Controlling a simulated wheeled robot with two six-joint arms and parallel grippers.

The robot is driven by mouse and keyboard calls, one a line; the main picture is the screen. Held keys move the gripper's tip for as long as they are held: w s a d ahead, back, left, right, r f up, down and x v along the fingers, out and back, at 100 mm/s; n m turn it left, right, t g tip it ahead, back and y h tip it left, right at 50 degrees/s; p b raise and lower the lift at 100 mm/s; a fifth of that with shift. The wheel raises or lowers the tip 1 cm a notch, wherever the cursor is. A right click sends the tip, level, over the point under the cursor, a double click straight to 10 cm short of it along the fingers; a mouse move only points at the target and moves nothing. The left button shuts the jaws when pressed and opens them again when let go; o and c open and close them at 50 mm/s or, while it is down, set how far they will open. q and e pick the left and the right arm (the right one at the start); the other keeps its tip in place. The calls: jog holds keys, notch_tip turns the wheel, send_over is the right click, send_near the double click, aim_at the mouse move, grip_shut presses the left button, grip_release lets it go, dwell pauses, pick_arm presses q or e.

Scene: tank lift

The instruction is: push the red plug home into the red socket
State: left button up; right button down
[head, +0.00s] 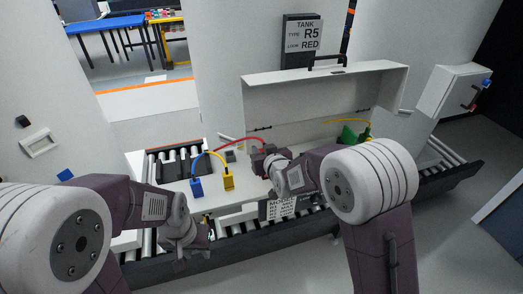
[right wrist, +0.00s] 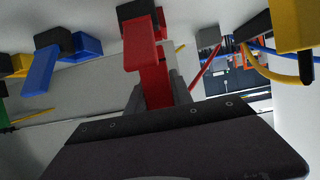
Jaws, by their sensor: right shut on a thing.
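My right gripper (head: 262,160) is over the white panel in the head view. In the right wrist view its jaws (right wrist: 160,90) are shut on the red plug (right wrist: 154,75), a red block. A red and black part (right wrist: 142,22) lies right beyond the plug, perhaps the red socket; I cannot tell whether the plug is seated. In the head view my gripper hides the plug and any socket there. A red cable (head: 232,139) arcs to that gripper. My left gripper (head: 207,234) hangs low by the conveyor's front edge, its jaws too small to read.
A blue plug (head: 196,187) and a yellow plug (head: 228,181) stand left of my right gripper. A green part (head: 348,135) is further right. Conveyor rollers (head: 165,146) lie left.

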jog(key=shift+f+b, duration=1.35)
jog(key=shift+f, duration=0.05)
jog(key=c, duration=1.1)
grip_release()
jog(key=shift+r, duration=0.1)
jog(key=shift+o, duration=0.2)
jog(key=v, duration=0.9)
jog(key=shift+b, duration=0.4)
